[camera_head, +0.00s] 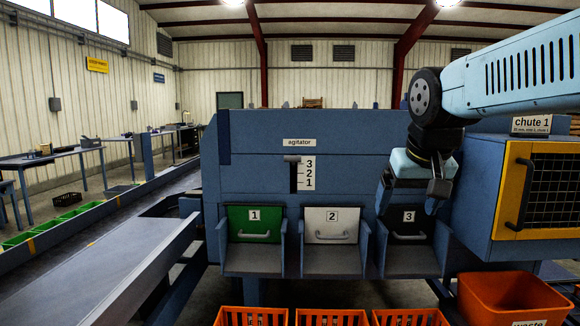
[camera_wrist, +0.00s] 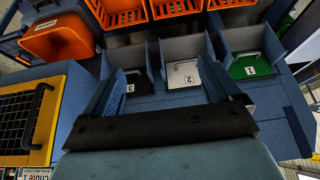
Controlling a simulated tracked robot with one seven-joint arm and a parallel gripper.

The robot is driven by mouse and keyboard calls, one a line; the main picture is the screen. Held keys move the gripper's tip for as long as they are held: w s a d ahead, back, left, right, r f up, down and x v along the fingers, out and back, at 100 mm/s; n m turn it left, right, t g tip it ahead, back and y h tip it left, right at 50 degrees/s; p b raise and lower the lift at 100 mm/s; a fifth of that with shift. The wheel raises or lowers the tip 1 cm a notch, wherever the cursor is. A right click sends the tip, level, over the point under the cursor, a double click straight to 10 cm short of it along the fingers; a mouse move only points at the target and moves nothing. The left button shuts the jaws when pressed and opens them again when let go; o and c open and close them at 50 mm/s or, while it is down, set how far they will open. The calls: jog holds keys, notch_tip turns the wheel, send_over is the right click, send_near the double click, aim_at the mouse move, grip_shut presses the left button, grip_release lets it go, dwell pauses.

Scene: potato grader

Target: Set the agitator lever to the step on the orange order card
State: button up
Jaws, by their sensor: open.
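The agitator lever (camera_head: 292,158) is a dark handle at the top of an upright slot in the blue grader panel, beside or slightly above the 3. Its white scale (camera_head: 308,173) reads 3, 2, 1 from top to bottom, under the "agitator" label (camera_head: 299,142). My gripper (camera_head: 410,195) is open and empty, to the right of the lever and lower, in front of the panel near chute door 3. In the wrist view my gripper (camera_wrist: 162,85) points toward the chutes; the lever does not show there. I see no orange order card in either view.
Below the panel are a green door 1 (camera_head: 254,224), a white door 2 (camera_head: 331,226) and a black door 3 (camera_head: 408,225). Orange crates (camera_head: 330,318) and an orange waste bin (camera_head: 512,300) stand below. A yellow-framed mesh guard (camera_head: 510,190) is at right.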

jog(key=shift+o, duration=0.7)
jog(key=w+a+r, duration=0.4)
jog(key=w, duration=0.3)
jog(key=w+a+r, duration=0.4)
jog(key=w, duration=0.3)
jog(key=shift+w+r, duration=0.3)
jog(key=shift+w, duration=0.05)
jog(key=w+a+r+m+y, duration=0.1)
jog(key=w+a+r, duration=0.1)
jog(key=w+a, duration=0.5)
jog(key=w+a+r+y, duration=0.1)
jog(key=w+a, duration=0.3)
jog(key=w, duration=0.5)
jog(key=shift+g, duration=0.3)
jog(key=x, duration=1.3)
jog(key=shift+f, duration=0.25)
